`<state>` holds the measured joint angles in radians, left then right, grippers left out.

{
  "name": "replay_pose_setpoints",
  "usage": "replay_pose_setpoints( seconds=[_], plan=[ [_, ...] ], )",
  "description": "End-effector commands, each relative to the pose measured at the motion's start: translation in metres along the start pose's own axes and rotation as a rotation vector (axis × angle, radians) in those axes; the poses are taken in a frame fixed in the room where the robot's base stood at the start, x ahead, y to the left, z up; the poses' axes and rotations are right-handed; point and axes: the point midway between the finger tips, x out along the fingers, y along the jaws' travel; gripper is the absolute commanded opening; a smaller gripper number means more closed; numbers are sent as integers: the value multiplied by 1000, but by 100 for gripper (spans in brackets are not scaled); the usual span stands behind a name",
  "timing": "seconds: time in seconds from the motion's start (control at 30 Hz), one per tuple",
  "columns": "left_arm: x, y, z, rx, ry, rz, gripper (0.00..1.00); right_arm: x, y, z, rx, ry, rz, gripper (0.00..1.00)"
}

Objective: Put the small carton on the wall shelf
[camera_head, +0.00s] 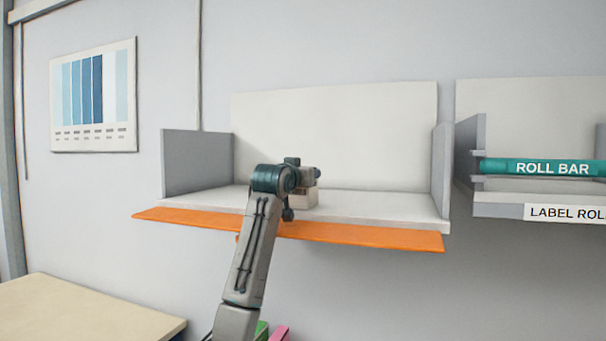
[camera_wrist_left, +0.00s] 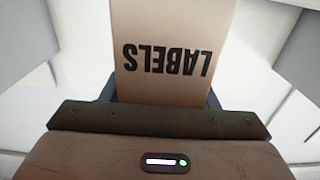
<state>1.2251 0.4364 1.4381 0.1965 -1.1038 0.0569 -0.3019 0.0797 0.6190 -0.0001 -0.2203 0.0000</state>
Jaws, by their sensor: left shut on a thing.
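The small carton (camera_head: 304,198) is a pale tan box, partly hidden behind my left wrist in the head view. In the left wrist view the carton (camera_wrist_left: 172,70) shows a tan face with the word LABELS upside down. My left gripper (camera_head: 308,180) is shut on it. The wall shelf (camera_head: 385,207) is a white board with grey side walls, a white back panel and an orange front lip (camera_head: 365,234). The carton is over the board, between the side walls; I cannot tell whether it touches the board. My right gripper is not in view.
To the right is another shelf unit with a teal roll bar (camera_head: 548,168) and a label strip (camera_head: 565,213). A tan tabletop (camera_head: 75,312) is at the lower left. A blue colour chart (camera_head: 93,97) hangs on the wall. The board is clear on both sides of the carton.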

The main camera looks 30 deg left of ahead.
Motion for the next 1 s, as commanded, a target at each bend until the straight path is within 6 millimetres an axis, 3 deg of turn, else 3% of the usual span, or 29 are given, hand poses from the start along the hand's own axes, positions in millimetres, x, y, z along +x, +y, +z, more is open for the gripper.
replay_pose_setpoints(
  seconds=[0.03, 0.07, 0.13, 0.17, 0.5, 0.57, 1.0],
  plan=[
    [0, 0, 3, 0, 1, 0, 21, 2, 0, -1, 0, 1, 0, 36],
    [0, 0, 2, 0, -1, 0, 60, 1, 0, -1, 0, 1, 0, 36],
    [0, 0, 2, 0, -1, 0, 74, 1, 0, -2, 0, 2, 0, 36],
    [0, 0, 2, 0, -1, 0, 76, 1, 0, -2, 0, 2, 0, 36],
    [0, 0, -3, 0, 0, 0, 76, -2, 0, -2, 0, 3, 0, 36],
    [-5, 0, 1, 0, 2, 0, 76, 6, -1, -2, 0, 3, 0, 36],
    [-86, 0, 4, 1, 4, -1, 76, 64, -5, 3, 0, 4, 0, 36]
  ],
)
